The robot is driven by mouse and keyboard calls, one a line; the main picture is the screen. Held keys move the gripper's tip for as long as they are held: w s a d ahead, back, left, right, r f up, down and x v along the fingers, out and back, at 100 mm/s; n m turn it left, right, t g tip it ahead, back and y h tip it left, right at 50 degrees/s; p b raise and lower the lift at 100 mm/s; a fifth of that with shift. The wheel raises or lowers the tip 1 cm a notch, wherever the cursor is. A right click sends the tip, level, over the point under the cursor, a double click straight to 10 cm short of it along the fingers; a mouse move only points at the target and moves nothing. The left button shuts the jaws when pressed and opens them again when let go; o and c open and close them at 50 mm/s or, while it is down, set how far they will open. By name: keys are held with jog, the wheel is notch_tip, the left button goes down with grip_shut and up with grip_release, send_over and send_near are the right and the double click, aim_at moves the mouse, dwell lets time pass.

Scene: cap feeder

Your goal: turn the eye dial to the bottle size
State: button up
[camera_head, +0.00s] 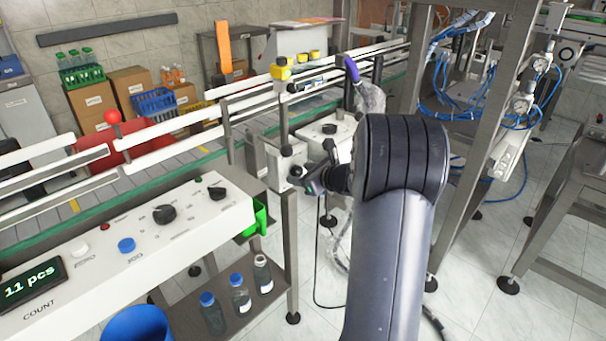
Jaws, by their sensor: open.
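A yellow sensor head (281,69), which may be the eye, sits on a thin post beside the conveyor. Below it is a pale box (258,156) with small dark knob-like parts at its front. My gripper (307,172) is open at the box's right front, seen partly from behind my arm. Whether it touches a knob I cannot tell. Several bottles (240,299) stand on the shelf below.
The panel display (33,284) reads 11 pcs. A blue button (126,245) and a blue bin (137,326) are at left. The conveyor (200,155) runs behind the panel. A metal frame with blue hoses (460,110) stands at right. The tiled floor is open at lower right.

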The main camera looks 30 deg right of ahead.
jog(key=c, duration=1)
jog(key=shift+f+b, duration=0.1)
jog(key=shift+b, duration=0.35)
jog(key=b, duration=0.2)
jog(key=n+h+b, duration=0.1)
jog(key=b, duration=0.2)
jog(key=shift+a+f+n, duration=0.1)
jog(key=shift+f+n, duration=0.2)
jog(key=n+t+h+b, duration=0.1)
jog(key=n+b, duration=0.1)
jog(key=b, duration=0.5)
jog(key=n+t+h+b, duration=0.1)
jog(key=n+b, duration=0.1)
jog(key=b, duration=0.4)
jog(key=shift+s+a+f+b, duration=0.1)
jog(key=shift+b, duration=0.3)
jog(key=shift+n+t+h+b, duration=0.3)
jog(key=shift+n+b, duration=0.4)
jog(key=shift+b, duration=0.5)
jog(key=shift+r+b, duration=0.35)
jog(key=shift+b, duration=0.15)
